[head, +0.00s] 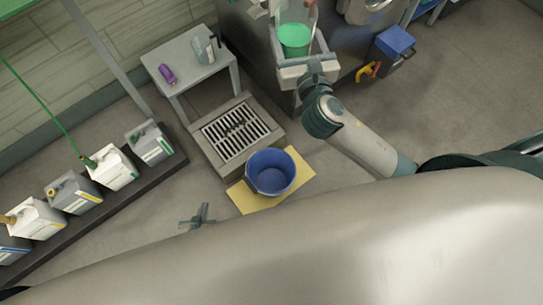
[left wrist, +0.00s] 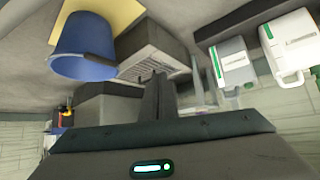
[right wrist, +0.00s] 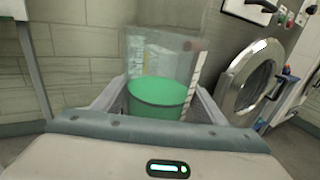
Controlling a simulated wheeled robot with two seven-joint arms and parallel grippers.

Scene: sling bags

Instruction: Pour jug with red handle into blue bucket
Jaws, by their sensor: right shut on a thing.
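The blue bucket (head: 270,173) stands upright on a yellow mat (head: 243,199) on the floor; it also shows in the left wrist view (left wrist: 82,50). My right gripper (head: 294,62) is shut on a clear jug with green liquid (head: 294,39), held roughly upright beyond the bucket. In the right wrist view this jug (right wrist: 160,92) sits between the fingers, with a small reddish patch near its top right; its handle is mostly hidden. My left gripper (head: 197,217) is empty, left of the bucket; its fingers look together in the left wrist view (left wrist: 157,82).
A grey table (head: 168,58) carries another clear jug with a dark handle (head: 204,48) and a purple bottle (head: 166,74). A floor drain grate (head: 238,128) lies beside the mat. Several canisters (head: 113,168) stand on a dark rack at left. A blue-lidded box (head: 394,43) stands right.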

